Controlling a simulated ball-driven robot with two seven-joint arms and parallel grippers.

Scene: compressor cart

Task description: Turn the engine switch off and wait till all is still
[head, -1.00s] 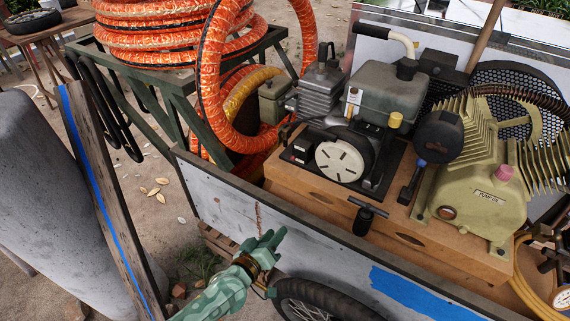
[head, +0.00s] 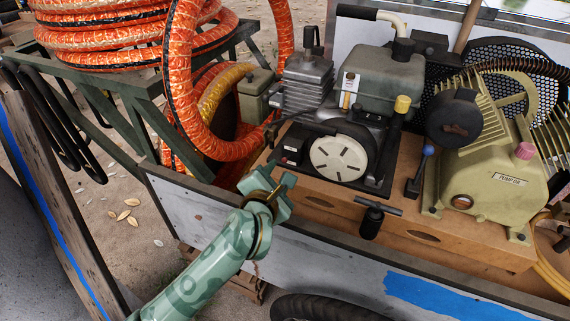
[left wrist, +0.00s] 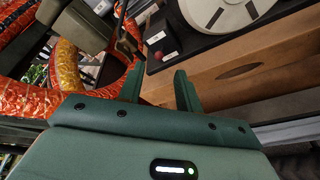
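The engine (head: 325,118) sits on a wooden base in the cart, with a round cream starter cover at its front. At its left front is a small black switch box (head: 292,145) with a pale label and a red spot. The box also shows in the left wrist view (left wrist: 160,42), ahead of the fingers. I cannot tell the switch's position or whether the engine runs. My left gripper (head: 274,186) is over the cart's near side wall, in front of and below the box. Its fingers (left wrist: 159,86) are apart with nothing between them. My right gripper is out of view.
The cart's wall (head: 330,255) runs below my left gripper. A green pump (head: 490,185) is further right. Orange hose (head: 185,110) loops close on the left.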

